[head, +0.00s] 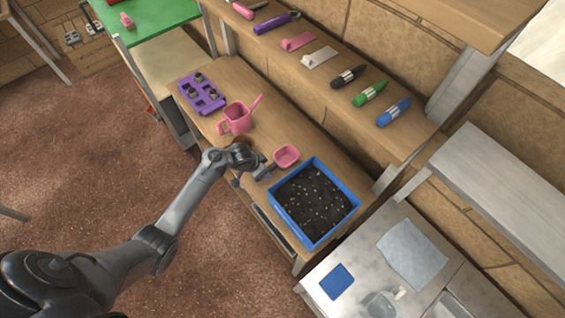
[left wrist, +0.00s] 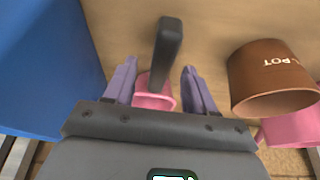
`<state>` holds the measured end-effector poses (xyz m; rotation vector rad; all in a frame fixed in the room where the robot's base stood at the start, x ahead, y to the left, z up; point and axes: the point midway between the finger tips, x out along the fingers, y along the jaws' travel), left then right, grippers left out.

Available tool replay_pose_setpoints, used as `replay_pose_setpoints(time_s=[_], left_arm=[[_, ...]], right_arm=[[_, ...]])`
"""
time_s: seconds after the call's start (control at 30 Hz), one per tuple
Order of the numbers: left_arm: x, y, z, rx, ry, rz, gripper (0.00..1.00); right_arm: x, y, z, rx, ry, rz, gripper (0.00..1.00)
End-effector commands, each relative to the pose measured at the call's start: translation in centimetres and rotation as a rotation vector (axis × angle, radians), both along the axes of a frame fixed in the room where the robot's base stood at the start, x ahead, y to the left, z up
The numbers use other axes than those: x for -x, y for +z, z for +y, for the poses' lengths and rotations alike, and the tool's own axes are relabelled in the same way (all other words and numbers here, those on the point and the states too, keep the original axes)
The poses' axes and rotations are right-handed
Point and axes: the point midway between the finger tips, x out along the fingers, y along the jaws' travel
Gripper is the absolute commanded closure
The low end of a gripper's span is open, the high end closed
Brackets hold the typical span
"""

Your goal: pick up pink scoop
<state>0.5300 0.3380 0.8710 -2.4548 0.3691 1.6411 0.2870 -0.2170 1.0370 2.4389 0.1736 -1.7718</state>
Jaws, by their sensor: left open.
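The pink scoop (head: 286,156) lies on the wooden bench between the brown pot and the blue soil bin. In the left wrist view its pink bowl (left wrist: 153,97) and dark grey handle (left wrist: 168,45) show between my fingers. My left gripper (head: 262,171) is open at the scoop. In the left wrist view the fingers of my left gripper (left wrist: 160,82) stand on either side of the handle; I cannot tell whether they touch it. My right gripper is not in view.
The blue bin (head: 350,213) of dark soil stands close to the scoop. A brown pot (left wrist: 265,75) and a pink watering can (head: 237,117) stand on its other side. A purple tray (head: 210,101) sits farther back. A shelf (head: 325,78) with tools and bottles runs behind.

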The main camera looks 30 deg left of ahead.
Motion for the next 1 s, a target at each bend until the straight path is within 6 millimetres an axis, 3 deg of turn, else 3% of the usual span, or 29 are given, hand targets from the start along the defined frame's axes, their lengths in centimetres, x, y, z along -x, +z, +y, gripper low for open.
replay_pose_setpoints(time_s=[0.23, 0.57, 0.9, 1.0], left_arm=[[-1.1, -2.8, -0.2, 0.000, 0.000, 0.000, 0.45], [-1.3, -3.2, -0.3, -0.001, -0.001, 0.000, 0.45], [-1.3, -3.2, -0.3, -0.001, -0.001, 0.000, 0.97], [-1.3, -3.1, -0.3, -0.001, -0.001, -0.001, 1.00]], right_arm=[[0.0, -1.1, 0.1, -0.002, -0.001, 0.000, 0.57], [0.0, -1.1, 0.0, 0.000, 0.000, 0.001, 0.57], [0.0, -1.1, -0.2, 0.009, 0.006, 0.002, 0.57], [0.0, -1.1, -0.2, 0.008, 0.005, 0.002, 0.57]])
